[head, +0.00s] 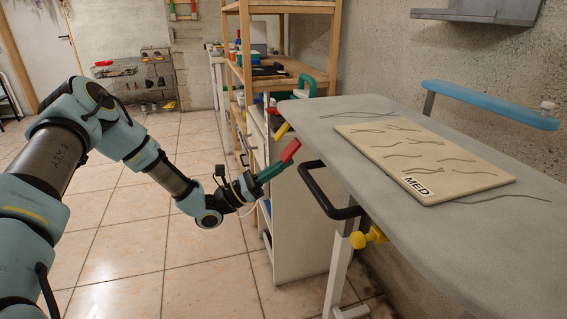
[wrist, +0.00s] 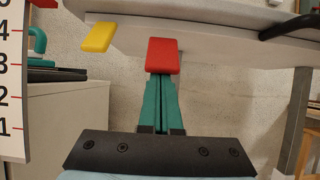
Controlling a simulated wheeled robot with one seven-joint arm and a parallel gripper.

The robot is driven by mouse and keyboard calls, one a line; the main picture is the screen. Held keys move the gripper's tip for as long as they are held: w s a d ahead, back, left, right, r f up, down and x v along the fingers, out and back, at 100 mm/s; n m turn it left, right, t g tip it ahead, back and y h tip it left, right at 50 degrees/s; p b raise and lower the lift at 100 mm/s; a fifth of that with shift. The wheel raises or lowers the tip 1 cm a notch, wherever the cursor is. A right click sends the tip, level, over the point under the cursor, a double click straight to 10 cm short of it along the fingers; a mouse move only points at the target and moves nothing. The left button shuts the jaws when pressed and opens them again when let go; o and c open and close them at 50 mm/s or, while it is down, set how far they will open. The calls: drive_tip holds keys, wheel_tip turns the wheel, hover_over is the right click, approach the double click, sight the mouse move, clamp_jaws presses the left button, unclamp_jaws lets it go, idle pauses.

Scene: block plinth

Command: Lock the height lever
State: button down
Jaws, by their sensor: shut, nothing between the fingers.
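I cannot tell which one is the height lever. My gripper (head: 290,151) has green fingers with red tips, shut and empty. In the wrist view my gripper (wrist: 163,56) is just right of the yellow lever, with a gap between them. Its tips appear in front of the table's edge.
A black loop handle (head: 330,190) juts from the table side, with a yellow knob (head: 368,237) on the leg below. A tan board marked MED (head: 430,160) lies on the grey tabletop (head: 420,215). A numbered scale (wrist: 12,95) stands left. Wooden shelves (head: 245,65) stand behind.

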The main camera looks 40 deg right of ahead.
drive_tip(key=r+y+p, duration=0.1)
drive_tip(key=p, duration=0.1)
drive_tip(key=a+y+p, duration=0.1)
drive_tip(key=p, duration=0.1)
drive_tip(key=r+t+p, duration=0.1)
drive_tip(key=p, duration=0.1)
drive_tip(key=shift+w+a+r+y, duration=0.25)
drive_tip(key=shift+w+r+y, duration=0.05)
drive_tip(key=shift+y, duration=0.1)
drive_tip(key=y+p, duration=0.1)
drive_tip(key=p, duration=0.1)
drive_tip(key=r+t+y+p, duration=0.1)
drive_tip(key=p, duration=0.1)
drive_tip(key=shift+w+a+r, duration=0.15)
drive_tip(key=shift+a, duration=0.25)
drive_tip(key=y+p, duration=0.1)
drive_tip(key=r+y+p, duration=0.1)
drive_tip(key=p, duration=0.1)
drive_tip(key=shift+w+a+t, duration=0.1)
drive_tip(key=shift+a+t, duration=0.2)
drive_tip(key=shift+t, duration=0.1)
drive_tip(key=shift+f+b, duration=0.65)
drive_tip(key=shift+f, duration=0.15)
drive_tip(key=b, duration=0.4)
approach(285, 153)
drive_tip(key=a+f, duration=0.1)
drive_tip(key=w+a+f, duration=0.1)
drive_tip(key=a, duration=0.1)
drive_tip(key=shift+w+f, duration=0.1)
drive_tip(key=shift+f, duration=0.05)
